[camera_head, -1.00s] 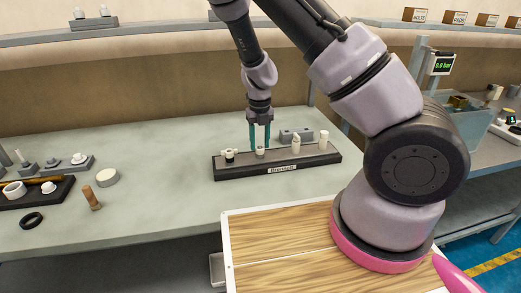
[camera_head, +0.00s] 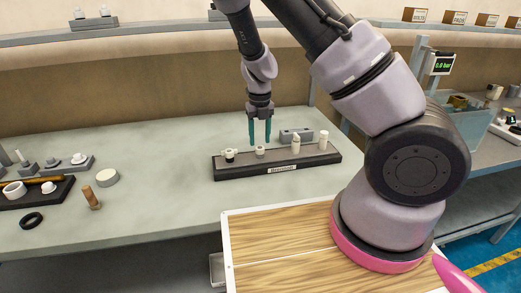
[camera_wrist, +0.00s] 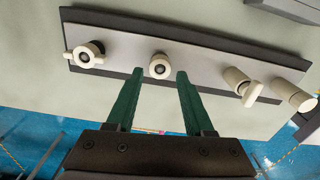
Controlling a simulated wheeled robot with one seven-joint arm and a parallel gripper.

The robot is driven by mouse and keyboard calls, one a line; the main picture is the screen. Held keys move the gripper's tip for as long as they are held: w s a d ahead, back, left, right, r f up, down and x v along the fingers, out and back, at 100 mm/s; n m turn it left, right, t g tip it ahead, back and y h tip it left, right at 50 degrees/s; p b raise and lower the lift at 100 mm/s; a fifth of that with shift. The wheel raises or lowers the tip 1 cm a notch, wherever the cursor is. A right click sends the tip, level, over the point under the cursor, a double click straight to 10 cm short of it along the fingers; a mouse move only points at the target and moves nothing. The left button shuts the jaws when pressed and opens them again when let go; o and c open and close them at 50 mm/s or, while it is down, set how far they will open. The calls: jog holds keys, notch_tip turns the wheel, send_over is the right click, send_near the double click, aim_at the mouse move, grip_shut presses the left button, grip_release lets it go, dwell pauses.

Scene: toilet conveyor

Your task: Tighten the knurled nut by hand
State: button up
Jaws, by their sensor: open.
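A small white round piece with a dark centre, apparently the knurled nut (camera_head: 260,150), stands on the dark rack (camera_head: 222,173) on the bench. Any knurling is too small to make out. In the wrist view the nut (camera_wrist: 159,67) shows just beyond and between my fingertips. My gripper (camera_head: 260,143) points down above the nut, its two green fingers apart and empty. The wrist view shows the same open gripper (camera_wrist: 160,75), with one finger to each side of the nut and a gap between.
On the same rack stand a white winged fitting (camera_head: 230,155) to the left and two white upright pieces (camera_head: 296,143) (camera_head: 323,139) to the right. A grey block (camera_head: 296,135) lies behind.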

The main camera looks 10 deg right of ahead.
jog(key=n, duration=0.7)
jog(key=shift+n, duration=0.4)
jog(key=n, duration=1.3)
jog(key=shift+n, duration=0.3)
jog(key=n, duration=0.6)
jog(key=shift+s, duration=0.1)
